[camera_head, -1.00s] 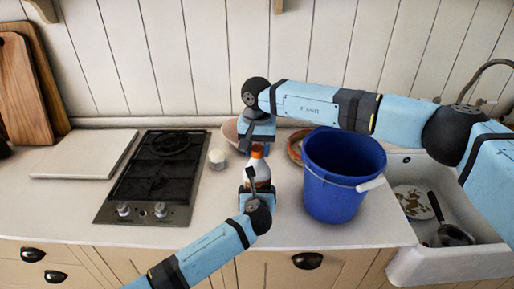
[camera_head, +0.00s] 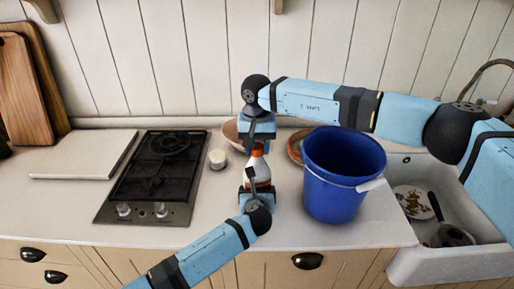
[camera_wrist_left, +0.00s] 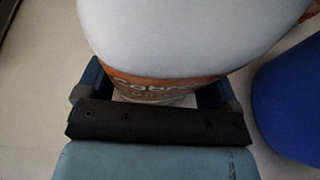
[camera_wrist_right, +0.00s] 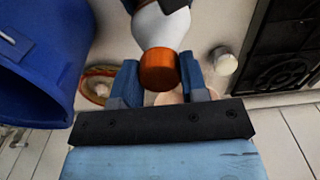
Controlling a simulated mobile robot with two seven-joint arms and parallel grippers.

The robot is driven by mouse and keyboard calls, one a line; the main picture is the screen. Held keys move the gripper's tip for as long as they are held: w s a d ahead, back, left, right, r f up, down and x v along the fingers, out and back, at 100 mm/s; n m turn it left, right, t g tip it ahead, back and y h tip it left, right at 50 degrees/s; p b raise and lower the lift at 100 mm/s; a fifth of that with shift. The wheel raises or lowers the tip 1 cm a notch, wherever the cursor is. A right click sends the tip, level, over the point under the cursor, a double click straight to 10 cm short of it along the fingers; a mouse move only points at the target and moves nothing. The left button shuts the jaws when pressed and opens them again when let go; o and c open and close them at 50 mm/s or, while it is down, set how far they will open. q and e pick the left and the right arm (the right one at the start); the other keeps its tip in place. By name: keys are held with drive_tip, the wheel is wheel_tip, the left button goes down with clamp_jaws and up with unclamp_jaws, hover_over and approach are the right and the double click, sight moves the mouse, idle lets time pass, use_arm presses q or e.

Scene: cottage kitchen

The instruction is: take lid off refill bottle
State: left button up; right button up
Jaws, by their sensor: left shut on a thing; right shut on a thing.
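The refill bottle (camera_head: 257,170) stands upright over the counter, with a white body and an orange-brown label (camera_wrist_left: 150,86). My left gripper (camera_head: 257,188) is shut around its lower body from the front. The orange lid (camera_wrist_right: 158,70) is at the top of the bottle and touches the white neck in the right wrist view. My right gripper (camera_wrist_right: 160,84) is shut on the lid from behind, a finger on each side. In the head view the right gripper (camera_head: 258,138) hides part of the lid. I cannot tell whether the lid is loose.
A blue bucket (camera_head: 335,180) stands close on the right. Behind are a bowl (camera_head: 231,131) and a plate (camera_head: 296,146), both partly hidden. A small white jar (camera_head: 217,159) and the black hob (camera_head: 155,175) are on the left. The sink (camera_head: 430,260) is at the far right.

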sight(257, 146)
drive_tip(key=shift+r, duration=0.75)
drive_tip(key=shift+r, duration=2.05)
use_arm(q)
drive_tip(key=o, duration=1.5)
